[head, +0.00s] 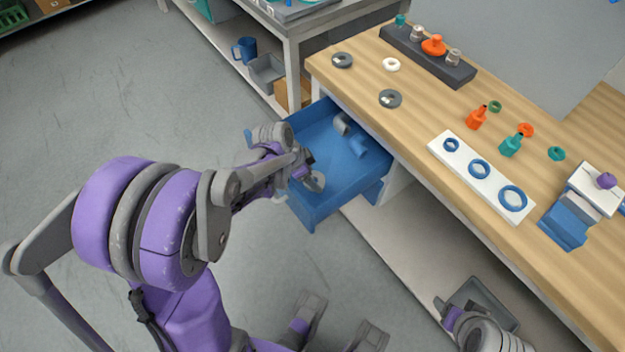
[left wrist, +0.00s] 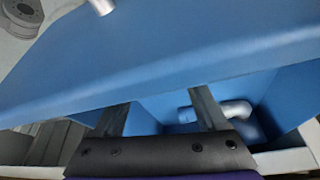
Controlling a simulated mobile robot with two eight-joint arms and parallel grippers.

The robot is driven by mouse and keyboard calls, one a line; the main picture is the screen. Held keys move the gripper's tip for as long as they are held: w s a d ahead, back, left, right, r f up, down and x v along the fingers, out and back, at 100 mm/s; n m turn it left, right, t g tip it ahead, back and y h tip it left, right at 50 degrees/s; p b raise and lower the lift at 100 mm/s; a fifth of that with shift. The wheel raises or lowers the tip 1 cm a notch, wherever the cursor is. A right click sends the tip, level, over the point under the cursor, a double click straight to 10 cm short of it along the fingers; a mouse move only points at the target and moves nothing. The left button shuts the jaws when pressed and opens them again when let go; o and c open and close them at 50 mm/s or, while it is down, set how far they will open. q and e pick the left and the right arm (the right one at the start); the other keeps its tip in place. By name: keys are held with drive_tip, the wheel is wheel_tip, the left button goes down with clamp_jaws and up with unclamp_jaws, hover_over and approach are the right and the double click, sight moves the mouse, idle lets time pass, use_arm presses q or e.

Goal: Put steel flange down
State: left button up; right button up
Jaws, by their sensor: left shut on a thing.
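My left gripper (head: 307,172) is over the near end of the open blue drawer (head: 325,203). It is shut on a grey disc, the steel flange (head: 317,183), which is partly hidden by the fingers and looks tilted. The flange cannot be made out clearly between the fingers (left wrist: 160,112) in the left wrist view. That view shows the blue drawer wall (left wrist: 150,70) close by. What seems to be my right gripper (head: 450,314) shows at the lower right, its fingers too unclear to read.
A grey elbow (head: 341,124) and a blue fitting (head: 358,148) lie in the drawer. The bench (head: 420,115) carries two dark rings (head: 342,60) (head: 390,98), a white ring (head: 391,64) and a white board (head: 463,166) with blue rings. Bare wood lies between them.

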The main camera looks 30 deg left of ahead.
use_arm(q)
wheel_tip(320, 180, down, 2)
drive_tip(key=shift+f, duration=0.15)
drive_tip(key=shift+f+b, duration=0.15)
drive_tip(key=shift+b, duration=0.2)
drive_tip(key=o, duration=1.6)
